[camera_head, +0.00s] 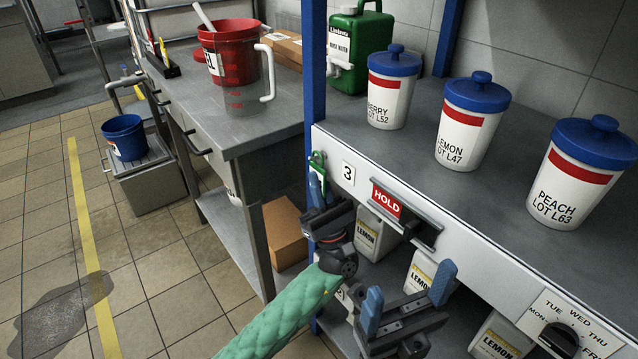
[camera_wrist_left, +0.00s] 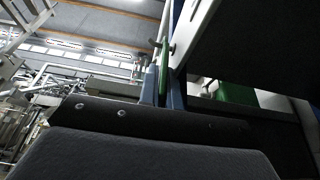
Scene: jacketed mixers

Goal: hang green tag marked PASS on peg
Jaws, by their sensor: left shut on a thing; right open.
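The green tag (camera_head: 317,160) is upright at the left end of the shelf's front edge, beside the number 3 label. Its lettering is not readable. My left gripper (camera_head: 321,188) is shut on the tag's lower part from below. In the left wrist view the tag (camera_wrist_left: 164,72) shows edge-on as a thin green strip between the blue fingertips. A short dark peg (camera_wrist_left: 172,48) shows close beside its upper part there; I cannot tell whether the tag is around it. My right gripper (camera_head: 407,297) is open and empty, below the shelf front.
A red HOLD sign (camera_head: 386,199) sits on the shelf front, right of the number 3 label (camera_head: 348,173). Lidded tubs (camera_head: 466,125) and a green canister (camera_head: 357,50) stand on the shelf (camera_head: 425,140). A blue post (camera_head: 314,65) rises by the tag. White containers stand below.

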